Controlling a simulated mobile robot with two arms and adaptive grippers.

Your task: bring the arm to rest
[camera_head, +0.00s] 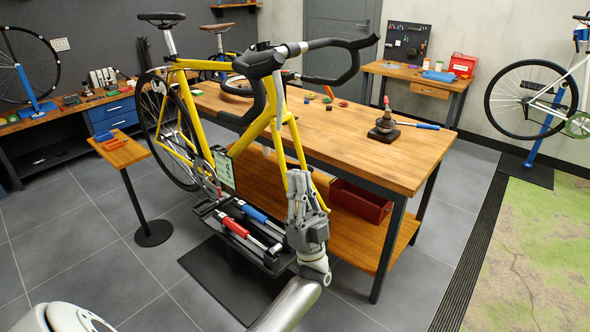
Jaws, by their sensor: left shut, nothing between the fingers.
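My left gripper (298,180) points upward near the middle of the view, in front of the yellow bike (186,98). Its fingers are shut with nothing held. It overlaps the bike's fork in the picture; I cannot tell how close it is to it. My left arm reaches up from the bottom edge. A black tool tray (273,266) is just left of the gripper and holds a red-handled tool (232,226) and a blue-handled tool (252,212). My right gripper does not show.
A wooden workbench (400,167) stands behind the gripper, with a red bin (360,200) on its lower shelf. A small side table (124,152) with trays stands at left. Open grey floor (90,260) lies at lower left. A green-patterned mat (535,260) lies at right.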

